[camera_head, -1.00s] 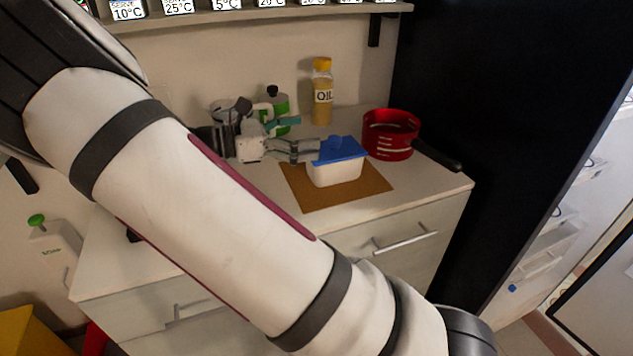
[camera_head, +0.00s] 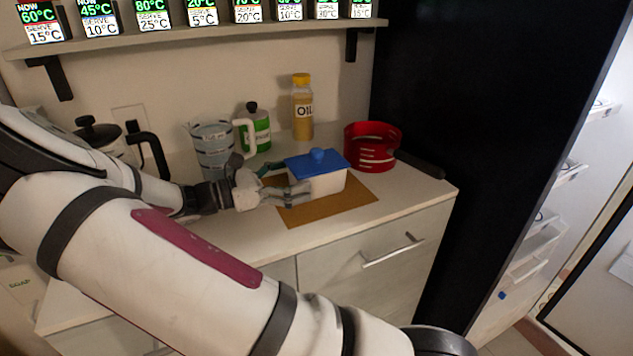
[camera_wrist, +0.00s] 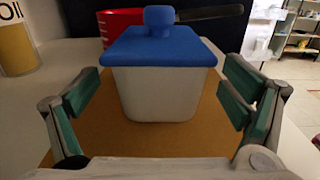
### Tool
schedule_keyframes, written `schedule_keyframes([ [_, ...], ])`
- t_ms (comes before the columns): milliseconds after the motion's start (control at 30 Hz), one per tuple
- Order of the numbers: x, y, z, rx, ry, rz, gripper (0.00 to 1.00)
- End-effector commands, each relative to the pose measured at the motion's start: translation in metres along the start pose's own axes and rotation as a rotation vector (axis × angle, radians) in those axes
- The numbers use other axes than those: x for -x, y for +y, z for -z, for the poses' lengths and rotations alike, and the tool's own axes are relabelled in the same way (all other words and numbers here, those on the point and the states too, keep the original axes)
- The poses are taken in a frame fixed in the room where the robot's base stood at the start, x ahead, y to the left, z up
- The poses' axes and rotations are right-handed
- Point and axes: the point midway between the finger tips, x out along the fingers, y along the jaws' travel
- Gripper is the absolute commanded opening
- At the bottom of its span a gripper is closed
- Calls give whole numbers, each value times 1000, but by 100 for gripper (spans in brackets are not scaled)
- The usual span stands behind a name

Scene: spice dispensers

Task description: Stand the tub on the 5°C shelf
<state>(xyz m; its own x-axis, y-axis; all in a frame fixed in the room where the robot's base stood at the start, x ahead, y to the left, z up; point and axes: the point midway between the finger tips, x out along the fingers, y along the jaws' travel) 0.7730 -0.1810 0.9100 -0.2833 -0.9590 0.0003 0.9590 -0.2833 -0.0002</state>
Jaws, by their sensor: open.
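The white tub (camera_head: 322,183) with a blue knobbed lid (camera_head: 316,163) stands upright on a brown mat (camera_head: 352,204) on the counter. In the wrist view the tub (camera_wrist: 155,92) stands straight ahead, between and a little beyond my open green-padded fingers. My gripper (camera_head: 282,188) is at the tub's left side in the head view, low over the mat. In the wrist view my gripper (camera_wrist: 155,110) shows a gap on both sides of the tub. Temperature displays (camera_head: 200,12) line the wall shelf above, one reading serve 5°C. Inside the fridge at the right, no 5°C label is readable.
The open fridge (camera_head: 545,235) is at the right.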

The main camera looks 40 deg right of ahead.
Motion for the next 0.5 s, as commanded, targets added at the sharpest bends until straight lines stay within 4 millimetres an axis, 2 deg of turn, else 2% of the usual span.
schedule_keyframes([
  [233,-35,0,0,0,-1,3,92],
  [500,-43,0,0,0,1,1,92],
])
